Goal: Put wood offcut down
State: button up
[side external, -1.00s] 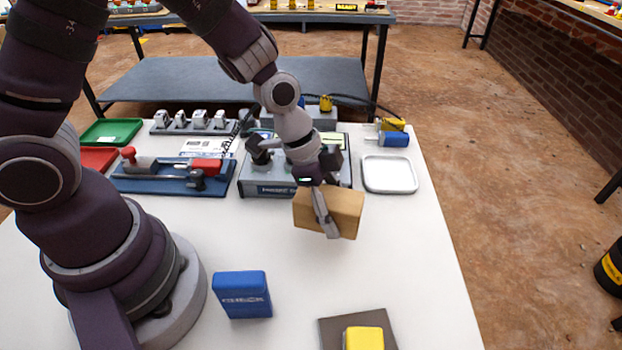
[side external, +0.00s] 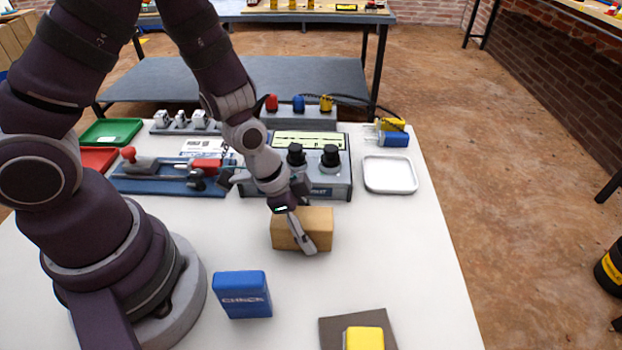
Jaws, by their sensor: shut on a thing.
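The wood offcut (side external: 318,226) is a light brown block near the middle of the white table, in front of the grey instrument box. My gripper (side external: 302,236) is shut on it from above, with one finger showing across its near face. The other finger is hidden behind the block. The block looks level and low, at or very near the table top; I cannot tell if it touches.
A blue box (side external: 242,294) stands in front, and a yellow block (side external: 363,338) sits on a dark plate (side external: 335,330). The grey instrument box (side external: 335,187) with black knobs is behind. A white tray (side external: 389,188) lies back right. The table right of the offcut is clear.

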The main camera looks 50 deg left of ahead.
jog(key=shift+f, duration=0.2)
jog(key=o, duration=1.2)
jog(key=v, duration=1.2)
jog(key=shift+r, duration=0.4)
jog(key=s+a+r+n+t+y, duration=0.2)
jog(key=s+a+r+n+y, duration=0.1)
jog(key=r+n, duration=0.5)
jog(key=shift+s+a+r+n, duration=0.2)
jog(key=shift+a+r+n, duration=0.25)
jog(key=shift+a, duration=0.25)
